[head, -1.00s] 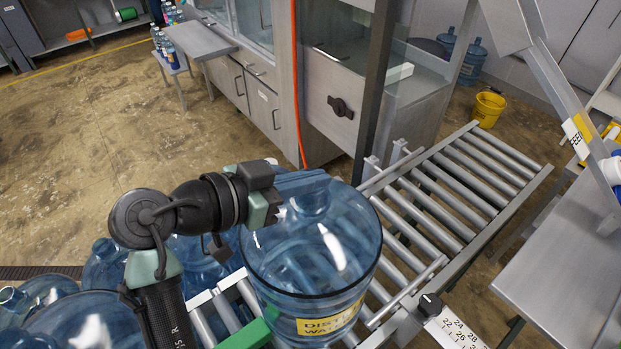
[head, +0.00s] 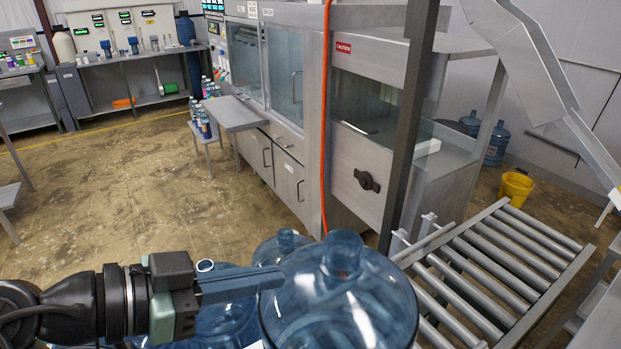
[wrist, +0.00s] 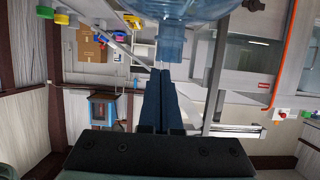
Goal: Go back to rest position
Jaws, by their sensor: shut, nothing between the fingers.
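My gripper (head: 280,277) is shut and empty at the bottom middle of the head view, its blue fingers pointing right. The fingertips are close to the left side of a large clear blue jug (head: 350,305), overlapping it in the picture; I cannot tell whether they touch. The jug stands upright at the near end of the roller conveyor, its lower part cut off by the frame. In the wrist view the shut fingers (wrist: 163,75) point up toward blue jug plastic (wrist: 190,8) at the top edge.
More blue jugs (head: 225,318) crowd behind and below my gripper. The roller conveyor (head: 500,265) runs off to the right, its rollers bare. A grey cabinet (head: 345,180) with an orange hose stands behind. A yellow bucket (head: 516,187) sits at the right. Open floor (head: 120,200) lies at the left.

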